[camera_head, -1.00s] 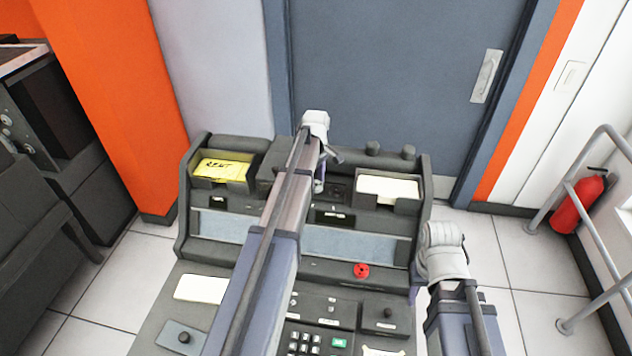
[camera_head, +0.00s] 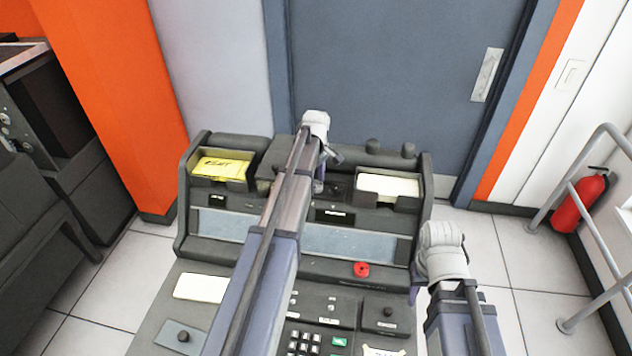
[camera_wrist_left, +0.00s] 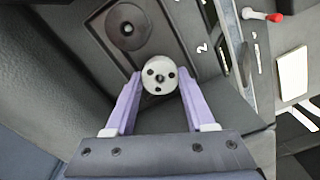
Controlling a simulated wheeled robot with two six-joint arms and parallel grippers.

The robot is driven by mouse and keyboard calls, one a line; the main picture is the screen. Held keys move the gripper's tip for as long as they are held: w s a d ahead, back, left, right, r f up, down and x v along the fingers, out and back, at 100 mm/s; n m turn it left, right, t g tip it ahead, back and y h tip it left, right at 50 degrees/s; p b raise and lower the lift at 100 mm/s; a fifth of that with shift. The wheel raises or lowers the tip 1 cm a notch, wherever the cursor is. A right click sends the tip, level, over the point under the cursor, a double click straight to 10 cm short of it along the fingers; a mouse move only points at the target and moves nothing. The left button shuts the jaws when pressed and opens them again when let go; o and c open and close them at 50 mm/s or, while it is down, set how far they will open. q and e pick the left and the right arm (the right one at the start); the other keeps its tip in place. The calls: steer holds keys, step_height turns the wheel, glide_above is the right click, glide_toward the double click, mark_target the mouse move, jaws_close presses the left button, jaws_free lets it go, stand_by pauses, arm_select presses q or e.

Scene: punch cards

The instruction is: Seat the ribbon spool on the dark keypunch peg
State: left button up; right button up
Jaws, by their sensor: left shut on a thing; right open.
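The ribbon spool (camera_wrist_left: 160,76) is a pale grey disc with several small dark holes. In the left wrist view it sits between the two purple fingers of my left gripper (camera_wrist_left: 158,84), which is shut on it. In the head view my left gripper (camera_head: 319,184) points down over the back middle of the keypunch; the spool cannot be made out there. A dark round plate with a central peg (camera_wrist_left: 127,29) lies on the machine, up and left of the spool in the wrist view and apart from it. My right gripper (camera_head: 413,295) is mostly hidden beside the machine's right edge.
The dark keypunch console (camera_head: 310,268) has a yellow card tray (camera_head: 222,168) at back left and a white card stack (camera_head: 388,185) at back right. A red knob (camera_head: 362,269) sits on its front panel. Two dark posts (camera_head: 390,149) rise behind the stack.

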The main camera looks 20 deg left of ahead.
mark_target(316, 184)
arm_select(q)
steer(key=o, duration=1.5)
steer(key=shift+w+r+p, duration=0.1)
steer(key=shift+r+p, duration=0.2)
steer(key=shift+p, duration=0.05)
steer(key=shift+o, duration=0.2)
steer(key=shift+r+p, duration=0.75)
steer(key=shift+r, duration=0.1)
step_height(316, 184, up, 7)
steer(key=p, duration=0.7)
steer(key=shift+f, duration=0.15)
